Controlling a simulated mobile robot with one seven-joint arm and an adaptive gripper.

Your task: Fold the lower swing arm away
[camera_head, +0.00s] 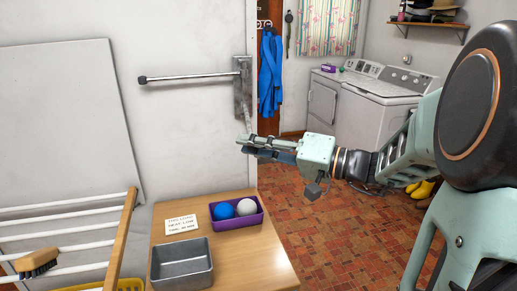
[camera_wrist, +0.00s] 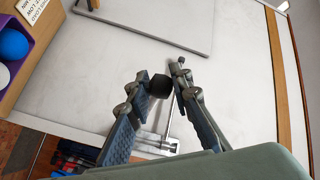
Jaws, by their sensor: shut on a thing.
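A metal wall bracket (camera_head: 242,88) is fixed near the right end of the white wall. The upper swing arm (camera_head: 190,76), a thin metal rod with a black end cap, reaches left from it along the wall. The lower swing arm (camera_head: 247,122) shows only as a short stretch below the bracket, above my gripper (camera_head: 245,145). In the wrist view my gripper (camera_wrist: 162,80) is closed around the lower swing arm's black end cap (camera_wrist: 160,87). The cap points toward the camera and hides most of its rod. The bracket (camera_wrist: 156,144) shows behind the fingers.
A wooden table (camera_head: 222,262) below holds a purple tray (camera_head: 237,219) with two balls, a card (camera_head: 181,224) and a metal pan (camera_head: 182,264). A drying rack (camera_head: 122,240) and brush (camera_head: 37,262) are at left. Open tiled floor (camera_head: 330,235) lies right.

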